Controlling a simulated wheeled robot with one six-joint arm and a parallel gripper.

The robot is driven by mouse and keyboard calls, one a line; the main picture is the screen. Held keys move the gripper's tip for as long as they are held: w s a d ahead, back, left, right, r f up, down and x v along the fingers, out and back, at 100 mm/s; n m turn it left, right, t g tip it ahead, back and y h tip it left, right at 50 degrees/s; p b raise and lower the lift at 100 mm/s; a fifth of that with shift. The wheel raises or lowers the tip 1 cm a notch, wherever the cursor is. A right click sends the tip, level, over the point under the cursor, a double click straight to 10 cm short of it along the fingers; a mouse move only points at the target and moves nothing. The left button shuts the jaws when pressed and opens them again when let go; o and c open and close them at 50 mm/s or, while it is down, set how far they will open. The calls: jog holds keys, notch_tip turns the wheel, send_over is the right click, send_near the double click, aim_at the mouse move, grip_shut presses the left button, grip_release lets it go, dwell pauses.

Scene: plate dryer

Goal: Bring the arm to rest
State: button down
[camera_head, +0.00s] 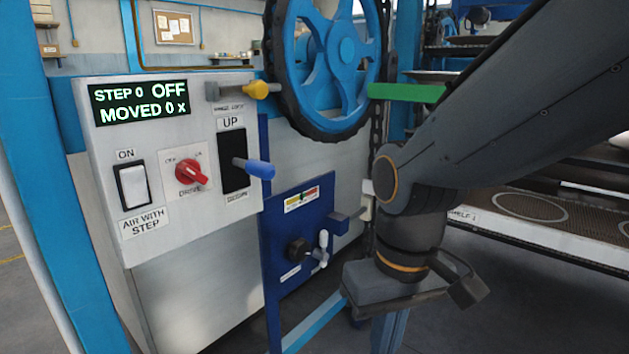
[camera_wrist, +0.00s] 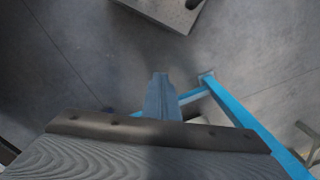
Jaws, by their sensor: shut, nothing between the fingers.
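My gripper (camera_wrist: 160,80) points down over the grey floor in the wrist view. Its two fingers are together with nothing between them. In the head view my gripper (camera_head: 388,333) hangs at the bottom, right of the control box, with its tips near or past the picture's lower edge. My arm comes in from the upper right and bends down at the wrist. The gripper touches nothing that I can see.
The control box (camera_head: 185,235) carries a display (camera_head: 140,102) reading STEP 0 OFF, a white switch (camera_head: 133,187), a red knob (camera_head: 190,172) and a blue-handled lever (camera_head: 258,168). A blue wheel (camera_head: 308,62), green bar (camera_head: 405,92) and perforated shelf (camera_head: 530,207) stand close to my arm.

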jog(key=d+r+m+p, duration=0.3)
jog(key=d+r+p, duration=0.7)
jog(key=p, duration=0.9)
jog(key=shift+s+r+h, duration=0.2)
jog(key=shift+r+h, duration=0.1)
jog(key=shift+r, duration=0.65)
